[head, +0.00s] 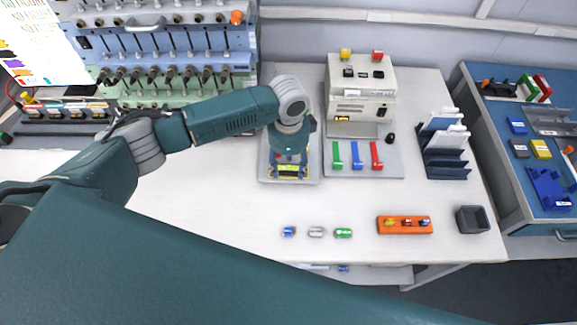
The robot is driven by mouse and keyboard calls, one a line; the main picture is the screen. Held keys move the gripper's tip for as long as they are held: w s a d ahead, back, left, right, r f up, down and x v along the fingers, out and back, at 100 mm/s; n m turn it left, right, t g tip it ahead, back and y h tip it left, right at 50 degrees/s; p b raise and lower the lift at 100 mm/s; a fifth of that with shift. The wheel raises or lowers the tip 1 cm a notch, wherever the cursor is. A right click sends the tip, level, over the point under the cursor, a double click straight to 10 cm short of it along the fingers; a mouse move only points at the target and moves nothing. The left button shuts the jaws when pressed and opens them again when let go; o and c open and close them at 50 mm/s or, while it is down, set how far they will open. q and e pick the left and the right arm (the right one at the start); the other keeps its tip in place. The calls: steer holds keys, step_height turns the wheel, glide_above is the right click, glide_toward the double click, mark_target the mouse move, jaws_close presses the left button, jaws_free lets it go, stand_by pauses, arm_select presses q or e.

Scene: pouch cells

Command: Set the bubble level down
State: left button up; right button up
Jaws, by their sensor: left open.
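My left gripper (289,172) points down over a grey plate (310,178) on the white table, left of the white instrument box. It is open. A small yellow bar, which looks like the bubble level (289,169), lies between and just under its fingers. It appears to rest on the plate, but the gripper hides part of it, and I cannot tell whether the fingers touch it. My right gripper is out of view.
The white instrument box (360,95) stands behind green, blue and red clips (356,155). A dark rack (444,152), an orange holder (404,226), a dark cup (472,219) and small cylinders (316,232) stand on the table. The table's front middle is mostly clear.

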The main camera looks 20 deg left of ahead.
mark_target(289, 170)
arm_select(q)
step_height(289, 170, up, 11)
steer(key=b, duration=0.1)
steer(key=shift+r+b, duration=0.15)
steer(key=shift+b, duration=0.25)
